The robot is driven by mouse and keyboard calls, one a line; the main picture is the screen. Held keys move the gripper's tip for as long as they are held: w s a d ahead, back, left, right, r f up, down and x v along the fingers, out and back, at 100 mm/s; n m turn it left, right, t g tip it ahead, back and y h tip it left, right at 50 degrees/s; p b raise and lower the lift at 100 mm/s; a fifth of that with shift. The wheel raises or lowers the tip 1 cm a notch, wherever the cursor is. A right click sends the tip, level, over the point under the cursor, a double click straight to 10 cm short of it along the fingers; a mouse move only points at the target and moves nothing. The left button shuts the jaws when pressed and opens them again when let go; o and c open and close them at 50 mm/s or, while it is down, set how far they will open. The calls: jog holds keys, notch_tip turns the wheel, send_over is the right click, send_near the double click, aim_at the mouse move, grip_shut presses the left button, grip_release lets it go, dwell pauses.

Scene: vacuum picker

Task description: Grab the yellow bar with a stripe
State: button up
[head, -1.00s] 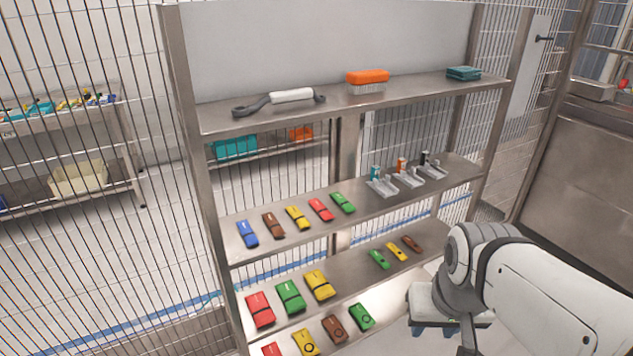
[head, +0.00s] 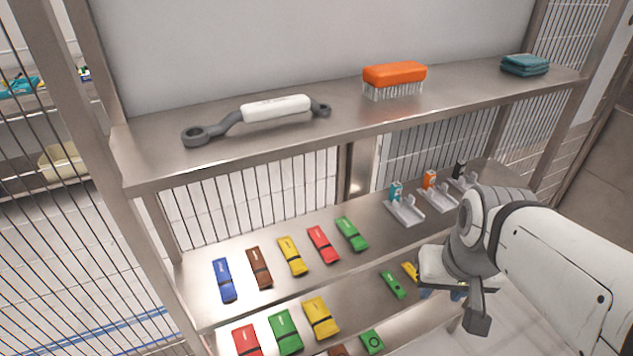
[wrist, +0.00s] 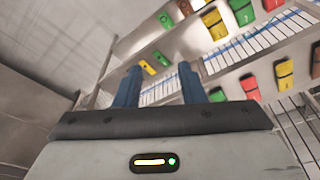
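Several yellow bars are in view. In the head view, a yellow bar with a dark stripe (head: 292,256) lies on the middle shelf between a brown and a red bar. A larger yellow bar with a dark stripe (head: 320,318) lies on the shelf below, beside a green one. A small yellow bar (head: 410,271) is partly hidden by my arm. The wrist view shows striped yellow bars (wrist: 215,24) (wrist: 284,74) and a small yellow bar (wrist: 147,67). My gripper (wrist: 159,85) has its blue fingers apart with nothing between them, in front of the shelves.
Other bars include blue (head: 224,280), brown (head: 259,268), red (head: 323,245) and green (head: 351,234). A wrench-like tool (head: 275,108), orange brush (head: 394,76) and teal cloths (head: 525,65) lie on the top shelf (head: 345,140). Small trays (head: 405,212) stand at the right. A metal post (head: 75,120) borders the left.

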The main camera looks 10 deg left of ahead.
jog(key=shift+o, duration=0.5)
jog(key=shift+a, duration=0.2)
jog(key=o, duration=0.3)
jog(key=w+a+f+n+y+b, duration=0.1)
jog(key=a+b, duration=0.4)
jog(key=a, duration=0.5)
notch_tip(320, 180, down, 2)
jog(key=w+n, duration=0.1)
jog(key=n, duration=0.1)
jog(key=shift+f+n+t+b, duration=0.2)
jog(key=shift+n+t+b, duration=0.15)
jog(key=shift+n+t, duration=0.05)
jog(key=n+y+b, duration=0.2)
jog(key=n+b, duration=0.1)
send_over(291, 253)
jog(key=s+d, duration=0.2)
jog(key=shift+s+a+f, duration=0.1)
jog(key=shift+a+f, duration=0.15)
jog(key=shift+f, duration=0.25)
jog(key=x, duration=0.5)
jog(key=shift+d, duration=0.15)
jog(key=shift+f, duration=0.2)
jog(key=shift+c, duration=0.3)
